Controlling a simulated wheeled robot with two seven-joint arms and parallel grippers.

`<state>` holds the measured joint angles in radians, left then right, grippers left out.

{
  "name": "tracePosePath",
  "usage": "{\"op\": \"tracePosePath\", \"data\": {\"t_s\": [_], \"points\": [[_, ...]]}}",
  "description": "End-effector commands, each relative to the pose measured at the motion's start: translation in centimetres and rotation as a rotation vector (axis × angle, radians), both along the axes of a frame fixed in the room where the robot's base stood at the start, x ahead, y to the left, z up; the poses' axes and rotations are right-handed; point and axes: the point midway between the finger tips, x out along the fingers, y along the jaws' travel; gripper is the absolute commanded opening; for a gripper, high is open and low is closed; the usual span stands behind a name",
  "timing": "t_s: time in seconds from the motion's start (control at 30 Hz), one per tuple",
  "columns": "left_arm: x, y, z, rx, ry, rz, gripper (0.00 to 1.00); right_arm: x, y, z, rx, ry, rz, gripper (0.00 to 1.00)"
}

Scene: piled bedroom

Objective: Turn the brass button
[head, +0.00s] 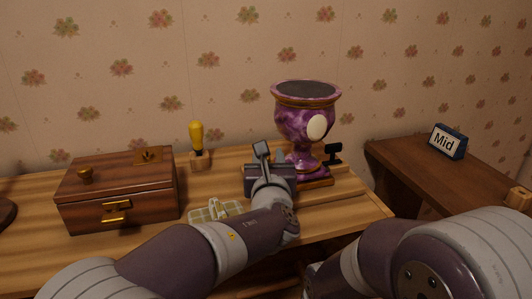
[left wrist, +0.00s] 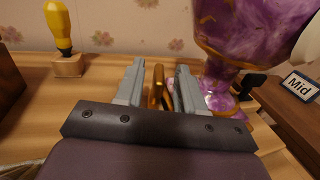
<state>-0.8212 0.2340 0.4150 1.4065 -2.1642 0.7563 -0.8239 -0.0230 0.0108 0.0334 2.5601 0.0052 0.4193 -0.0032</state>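A round brass button or knob (head: 86,175) stands on the left of the wooden box's lid (head: 125,168). A small brass piece on a square plate (head: 148,155) sits at the lid's back right, and a brass handle (head: 116,211) is on the box front. My left gripper (head: 262,155) is well to the right of the box, in front of the purple goblet (head: 306,118). In the left wrist view its fingers (left wrist: 158,88) are apart. An upright gold-brown thing (left wrist: 157,86) shows between them; I cannot tell what it is or whether it is touched. My right gripper is out of view.
A checked cloth-like item (head: 216,210) lies in front. A black object (head: 333,152) is right of the goblet. A "Mid" sign (head: 447,141) stands on the right-hand table (head: 410,165).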

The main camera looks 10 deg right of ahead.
Motion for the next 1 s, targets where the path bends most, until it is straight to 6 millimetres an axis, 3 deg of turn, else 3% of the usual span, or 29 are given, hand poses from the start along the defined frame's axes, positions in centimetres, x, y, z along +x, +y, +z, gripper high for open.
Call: {"op": "tracePosePath", "data": {"t_s": [0.23,0.57,0.7,0.87,1.0], "points": [[3.1,-0.6,0.0,0.000,0.000,0.002,0.38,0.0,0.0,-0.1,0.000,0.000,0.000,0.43],[3.5,-0.7,0.0,0.000,0.001,0.001,0.38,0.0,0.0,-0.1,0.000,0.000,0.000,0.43],[3.5,-0.7,0.0,0.000,0.001,0.001,0.00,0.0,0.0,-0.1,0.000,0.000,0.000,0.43],[3.5,-0.8,0.2,-0.001,0.001,0.008,0.00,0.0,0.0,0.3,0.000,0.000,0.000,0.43],[3.5,-0.8,0.8,0.000,0.001,0.120,0.00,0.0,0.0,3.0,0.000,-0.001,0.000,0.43]]}}
